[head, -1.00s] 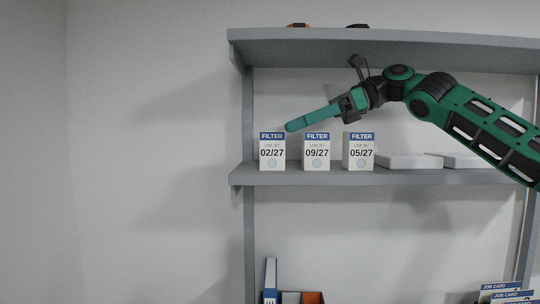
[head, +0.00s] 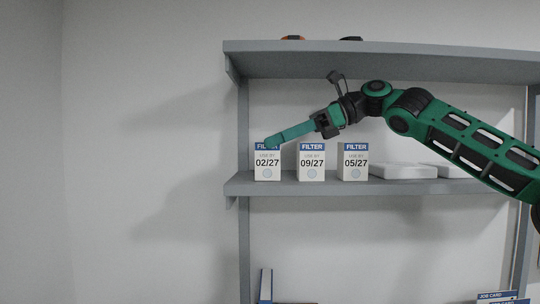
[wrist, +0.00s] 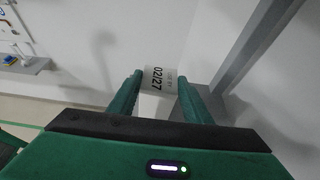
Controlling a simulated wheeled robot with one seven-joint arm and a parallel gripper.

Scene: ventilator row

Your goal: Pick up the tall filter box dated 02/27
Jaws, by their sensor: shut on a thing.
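The filter box dated 02/27 (head: 267,166) stands upright at the left end of the middle shelf, white with a blue FILTER band. My gripper (head: 271,143) reaches it from the upper right, and a finger covers part of the blue band. In the wrist view, my gripper (wrist: 158,85) has its two green fingers on either side of the 02/27 box (wrist: 158,80), shut on it. The box's lower part is hidden there.
The 09/27 box (head: 311,163) and the 05/27 box (head: 353,162) stand to the right on the same shelf (head: 330,187). Flat white boxes (head: 402,171) lie farther right. The upper shelf (head: 370,60) hangs above my arm.

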